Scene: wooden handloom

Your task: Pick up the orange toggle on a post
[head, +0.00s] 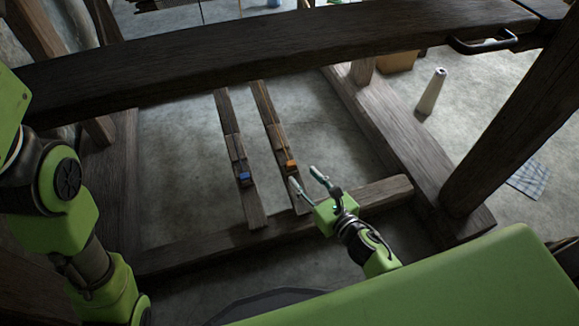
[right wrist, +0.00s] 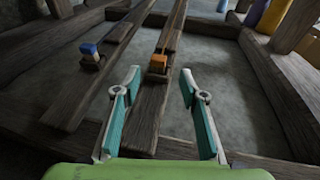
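The orange toggle (head: 291,165) sits on the right one of two dark wooden slats in the head view. It also shows in the right wrist view (right wrist: 158,63), ahead of my right gripper (right wrist: 159,75) and between the lines of its fingers. My right gripper, also in the head view (head: 303,180), is open and empty, its two fingers spread a little short of the toggle. The toggle's post is hard to make out. My left arm is at the left edge of the head view; its gripper is not seen.
A blue toggle (head: 245,176) sits on the left slat (head: 254,208). A thick wooden beam (head: 270,50) crosses above the slats, and a lower beam (head: 200,249) runs under their near ends. A dark post (head: 510,120) stands at right. A pale cone (head: 431,92) stands on the floor.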

